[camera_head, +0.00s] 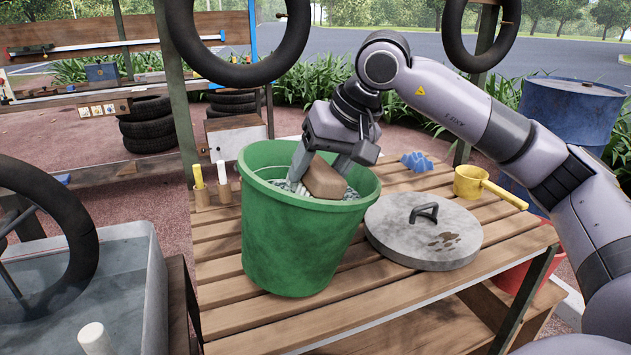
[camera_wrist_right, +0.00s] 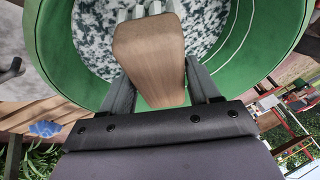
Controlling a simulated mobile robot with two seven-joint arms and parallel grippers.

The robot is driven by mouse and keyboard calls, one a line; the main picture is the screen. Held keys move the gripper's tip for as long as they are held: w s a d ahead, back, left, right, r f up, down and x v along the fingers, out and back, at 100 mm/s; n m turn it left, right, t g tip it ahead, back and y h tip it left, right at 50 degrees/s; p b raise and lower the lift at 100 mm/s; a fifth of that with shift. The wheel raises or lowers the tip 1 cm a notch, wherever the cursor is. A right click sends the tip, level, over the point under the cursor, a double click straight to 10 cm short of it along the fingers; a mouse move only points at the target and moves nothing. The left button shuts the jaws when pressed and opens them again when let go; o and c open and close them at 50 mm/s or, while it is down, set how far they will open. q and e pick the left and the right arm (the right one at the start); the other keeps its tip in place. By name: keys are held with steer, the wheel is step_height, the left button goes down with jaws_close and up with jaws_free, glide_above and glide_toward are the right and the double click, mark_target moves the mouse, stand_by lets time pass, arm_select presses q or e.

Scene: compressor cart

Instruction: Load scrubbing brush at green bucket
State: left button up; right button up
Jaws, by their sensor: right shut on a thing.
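The green bucket (camera_head: 300,240) stands on the slatted wooden table, open at the top, with foamy grey-white liquid inside. My right gripper (camera_head: 318,172) reaches down into the bucket's mouth and is shut on the scrubbing brush (camera_head: 325,180). The brush has a brown wooden back. In the right wrist view the brush (camera_wrist_right: 150,55) sits between the two fingers, over the foam (camera_wrist_right: 95,35), with pale bristles showing at its far end. Whether the bristles touch the foam is hard to tell. My left gripper is not in view.
A round grey lid (camera_head: 424,231) with a handle lies right of the bucket. A yellow dipper (camera_head: 470,182) and a blue crumpled cloth (camera_head: 417,161) lie behind it. Hanging tyres (camera_head: 240,75) are above. A grey water tub (camera_head: 130,260) stands at left.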

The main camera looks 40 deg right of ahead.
steer(key=shift+r+p, duration=2.55)
steer(key=shift+r, duration=0.8)
step_height(320, 180, up, 3)
steer(key=p, duration=0.2)
steer(key=shift+r+p, duration=0.1)
steer(key=shift+p, duration=0.3)
steer(key=shift+r, duration=0.15)
step_height(320, 180, up, 4)
steer(key=p, duration=0.4)
glide_above(319, 164)
steer(key=shift+s, duration=0.1)
